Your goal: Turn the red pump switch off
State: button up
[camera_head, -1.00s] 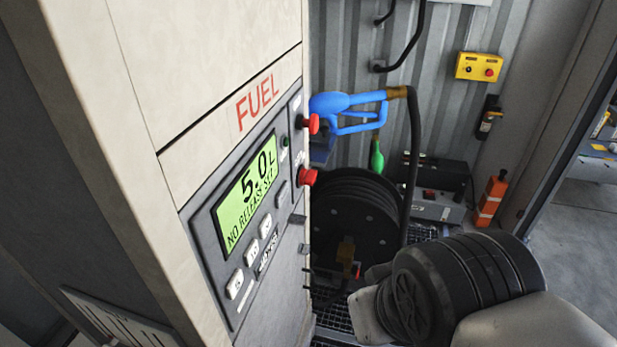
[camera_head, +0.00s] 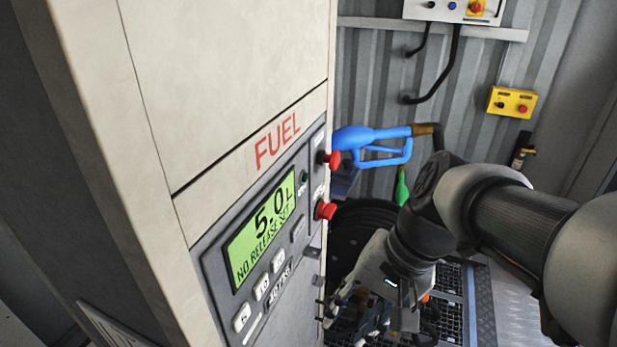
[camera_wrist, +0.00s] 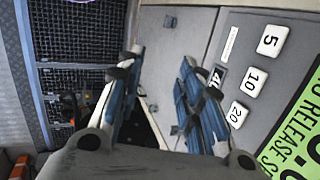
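The fuel pump cabinet (camera_head: 235,90) fills the left of the head view. Two red knobs stick out from its panel edge, an upper one (camera_head: 329,159) and a lower one (camera_head: 325,210). A red switch on a yellow plate (camera_head: 475,8) also shows on the white wall box, cut by the top edge. I cannot tell from labels which is the pump switch. My gripper (camera_head: 362,312) is below the red knobs, beside the panel's lower right. In the wrist view my gripper (camera_wrist: 162,65) is open and empty, with the 5, 10 and 20 buttons (camera_wrist: 255,82) to its right.
The green display (camera_head: 262,227) reads 5.0 L, NO RELEASE SET. A blue nozzle (camera_head: 375,142) hangs beside the panel, above a black hose reel (camera_head: 352,225). A yellow button box (camera_head: 512,102) is on the corrugated wall. Grating (camera_wrist: 75,30) covers floor below.

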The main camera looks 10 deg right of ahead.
jog(key=o, duration=0.4)
jog(key=w+d+m+y+p, duration=0.1)
jog(key=w+m+y, duration=0.3)
jog(key=w, duration=0.3)
jog(key=shift+w+r+m+g, duration=0.15)
jog(key=shift+w+m+g, duration=0.15)
jog(key=shift+w+m, duration=0.15)
jog(key=shift+o, duration=1.2)
jog(key=w+d+f+m+t+y+p, duration=0.1)
jog(key=w+d+m+y, duration=0.3)
jog(key=w, duration=0.3)
jog(key=shift+w+d+m+t+p, duration=0.3)
jog(key=shift+w+m+t+p, duration=0.1)
jog(key=shift+m, duration=0.05)
jog(key=m+t+y+p, duration=0.2)
jog(key=m+t+y, duration=0.1)
jog(key=m+t, duration=0.45)
send_near(333, 212)
jog(key=shift+g, duration=0.25)
jog(key=b+x, duration=0.1)
jog(key=x, duration=1)
jog(key=shift+w+d+b, duration=0.15)
jog(key=shift+w+b, duration=0.15)
jog(key=shift+b, duration=0.05)
jog(key=shift+c, duration=0.6)
jog(key=c, duration=1)
